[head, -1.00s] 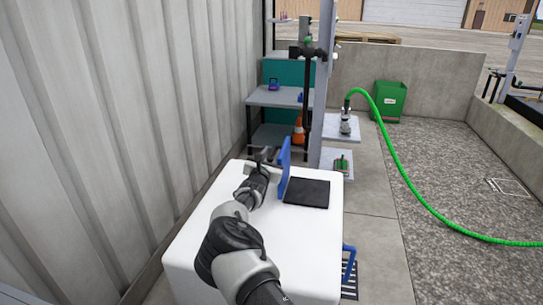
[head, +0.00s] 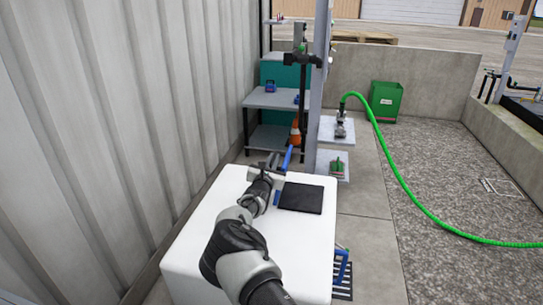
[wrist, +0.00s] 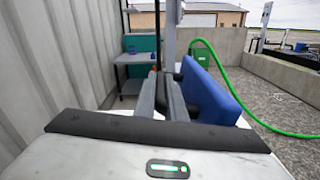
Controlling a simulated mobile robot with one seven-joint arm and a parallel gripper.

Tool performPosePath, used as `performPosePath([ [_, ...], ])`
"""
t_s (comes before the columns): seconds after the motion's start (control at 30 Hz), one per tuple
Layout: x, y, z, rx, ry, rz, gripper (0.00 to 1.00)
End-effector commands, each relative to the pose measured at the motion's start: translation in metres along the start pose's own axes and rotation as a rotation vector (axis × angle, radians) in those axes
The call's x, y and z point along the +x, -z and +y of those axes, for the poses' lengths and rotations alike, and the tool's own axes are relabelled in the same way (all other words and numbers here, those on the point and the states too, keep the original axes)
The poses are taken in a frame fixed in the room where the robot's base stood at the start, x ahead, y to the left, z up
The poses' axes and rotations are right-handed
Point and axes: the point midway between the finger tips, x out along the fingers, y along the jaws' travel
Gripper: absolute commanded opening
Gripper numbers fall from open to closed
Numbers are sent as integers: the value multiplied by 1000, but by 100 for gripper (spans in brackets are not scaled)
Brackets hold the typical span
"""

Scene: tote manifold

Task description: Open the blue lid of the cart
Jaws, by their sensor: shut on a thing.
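The cart is a white box (head: 190,240) with a dark square (head: 302,199) on its top; I cannot tell whether that is an opening or a panel. The blue lid (head: 287,159) stands raised along the left side of the square, mostly hidden by my gripper. My gripper (head: 272,166) is at the lid's upper part. The gripper is shut on the lid, though the contact itself is partly hidden.
A corrugated wall (head: 120,110) runs close along the left. A grey post (head: 318,90) and a shelf (head: 270,98) stand beyond the cart. A green hose (head: 388,165) crosses the ground at right.

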Motion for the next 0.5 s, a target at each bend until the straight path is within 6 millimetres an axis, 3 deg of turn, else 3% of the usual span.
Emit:
performPosePath([
  [0.17, 0, 2, -1, 0, 1, 1, 0],
  [0.2, 0, 2, 0, 1, 1, 1, 14],
  [0.3, 0, 2, 0, 1, 1, 1, 29],
  [0.5, 0, 1, 0, 1, 0, 0, 29],
])
